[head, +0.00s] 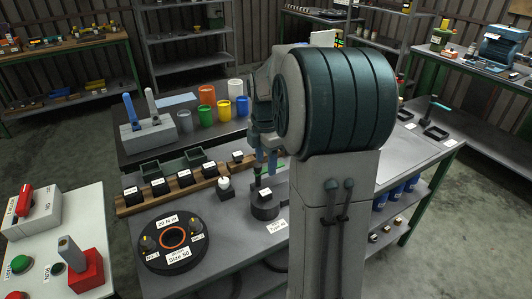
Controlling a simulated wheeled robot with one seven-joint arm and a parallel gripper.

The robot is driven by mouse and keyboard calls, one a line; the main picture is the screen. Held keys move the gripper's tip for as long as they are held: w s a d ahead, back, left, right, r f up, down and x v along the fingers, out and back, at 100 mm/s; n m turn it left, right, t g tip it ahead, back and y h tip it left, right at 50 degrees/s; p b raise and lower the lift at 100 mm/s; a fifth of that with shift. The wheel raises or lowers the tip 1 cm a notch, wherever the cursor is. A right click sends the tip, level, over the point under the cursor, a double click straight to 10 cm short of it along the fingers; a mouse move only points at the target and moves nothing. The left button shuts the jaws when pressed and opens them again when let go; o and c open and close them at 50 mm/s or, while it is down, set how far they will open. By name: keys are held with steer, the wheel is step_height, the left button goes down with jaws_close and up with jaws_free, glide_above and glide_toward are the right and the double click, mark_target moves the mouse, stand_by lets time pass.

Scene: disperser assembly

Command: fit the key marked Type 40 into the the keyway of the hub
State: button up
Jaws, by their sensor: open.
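My gripper (265,168) points down over the workbench, its fingers apart, just above a dark round part (264,211) that looks like the hub. A small upright dark piece stands at the top of this part, close under the fingertips; I cannot tell whether it is a key or whether the fingers touch it. The keyway cannot be made out. Several black blocks (158,187) with white labels stand in a row on a wooden rail (130,207); their labels are too small to read, so I cannot pick out Type 40. My arm hides part of the bench.
Coloured cups (207,113) and a grey lever box (148,133) stand behind. A control panel is at lower left.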

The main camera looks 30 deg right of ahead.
steer(key=shift+r, duration=1.2)
